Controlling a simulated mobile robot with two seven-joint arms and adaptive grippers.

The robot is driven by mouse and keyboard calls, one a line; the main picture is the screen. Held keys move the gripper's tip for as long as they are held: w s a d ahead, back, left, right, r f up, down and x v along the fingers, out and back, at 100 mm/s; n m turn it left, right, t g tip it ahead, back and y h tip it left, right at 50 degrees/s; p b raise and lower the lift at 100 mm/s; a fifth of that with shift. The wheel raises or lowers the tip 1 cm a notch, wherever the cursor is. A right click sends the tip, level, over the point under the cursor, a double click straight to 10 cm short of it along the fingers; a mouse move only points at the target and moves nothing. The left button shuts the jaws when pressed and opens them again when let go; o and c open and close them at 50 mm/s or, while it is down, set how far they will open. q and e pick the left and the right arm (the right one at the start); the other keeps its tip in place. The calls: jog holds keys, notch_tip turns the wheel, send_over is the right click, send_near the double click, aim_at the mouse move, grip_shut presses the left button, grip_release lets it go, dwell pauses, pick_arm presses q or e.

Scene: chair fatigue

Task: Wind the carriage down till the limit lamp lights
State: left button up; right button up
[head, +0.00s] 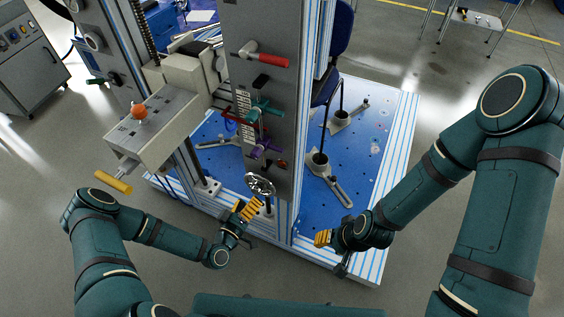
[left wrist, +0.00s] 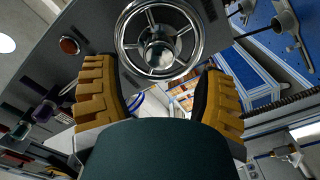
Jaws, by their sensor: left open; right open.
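A chrome spoked handwheel (head: 260,184) sits low on the grey upright panel (head: 258,22). It also shows in the left wrist view (left wrist: 158,52), directly ahead of the yellow fingers. My left gripper (head: 247,208) is open just below and in front of the wheel; I cannot tell whether it touches the rim. A small round red lamp (head: 282,164) is beside the wheel; in the left wrist view (left wrist: 69,45) it looks dull and unlit. A pale block (head: 186,72), probably the carriage, is by the vertical screw (head: 143,28). My right gripper (head: 325,238) is open and empty near the frame's front.
Red (head: 265,60), teal (head: 264,108) and purple (head: 265,148) handles project from the panel above the wheel. A grey box (head: 155,120) with an orange knob (head: 139,111) juts out left. The blue bedplate (head: 372,105) carries clamps and feet. Floor in front is clear.

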aim_at(254, 191)
pick_arm(q)
jog(key=shift+m, duration=1)
jog(key=shift+w, duration=0.15)
jog(key=shift+w+d, duration=0.25)
jog(key=shift+w, duration=0.35)
jog(key=shift+r+b+x, duration=0.1)
jog(key=shift+b+x, duration=0.3)
jog(key=shift+x, duration=0.4)
jog(key=shift+r+b+x, duration=0.15)
jog(key=shift+b+x, duration=0.2)
jog(key=shift+x, duration=0.45)
jog(key=c, duration=1.2)
jog(key=shift+w+a, duration=0.1)
grip_shut()
